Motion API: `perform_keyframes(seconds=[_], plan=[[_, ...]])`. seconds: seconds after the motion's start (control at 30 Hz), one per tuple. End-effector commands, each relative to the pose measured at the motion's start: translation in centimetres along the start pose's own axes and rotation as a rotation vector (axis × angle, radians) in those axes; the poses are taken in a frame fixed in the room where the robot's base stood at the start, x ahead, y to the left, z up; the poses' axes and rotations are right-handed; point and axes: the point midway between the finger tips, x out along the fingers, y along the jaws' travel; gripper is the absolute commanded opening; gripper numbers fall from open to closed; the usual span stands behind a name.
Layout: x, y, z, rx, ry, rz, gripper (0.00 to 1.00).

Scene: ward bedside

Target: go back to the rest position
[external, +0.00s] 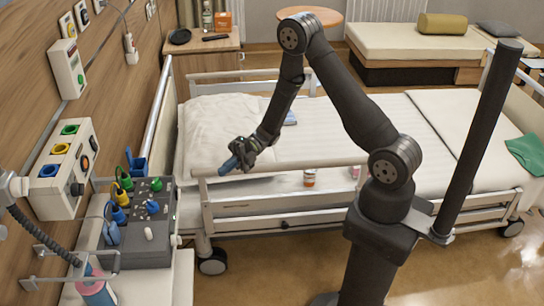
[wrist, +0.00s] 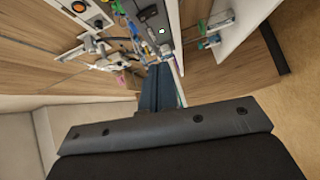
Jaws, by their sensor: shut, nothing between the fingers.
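My gripper (external: 229,164) hangs over the near side of the bed, close to the pillow end, with its fingers pointing down and to the left. The fingers are closed together with nothing between them. In the wrist view my gripper's dark blue fingers (wrist: 158,85) show as one narrow closed shape. My gripper is apart from the bed and from the grey device on the left.
The bed (external: 320,147) with a white pillow (external: 215,128) lies under my arm. A grey device with coloured plugs (external: 140,225) stands left of the bed. A wall box (external: 67,170) is behind it. A bedside cabinet (external: 205,70) is at the back.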

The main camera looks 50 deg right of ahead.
Motion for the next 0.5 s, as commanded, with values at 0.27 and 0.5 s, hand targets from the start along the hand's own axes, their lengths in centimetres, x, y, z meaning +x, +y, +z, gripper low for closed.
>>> perform_keyframes(seconds=[0.27,0.5], plan=[[2.8,1.3,-1.9,0.28,-0.098,0.097,0.0],[4.1,2.0,-3.2,0.51,-0.182,0.177,0.0]])
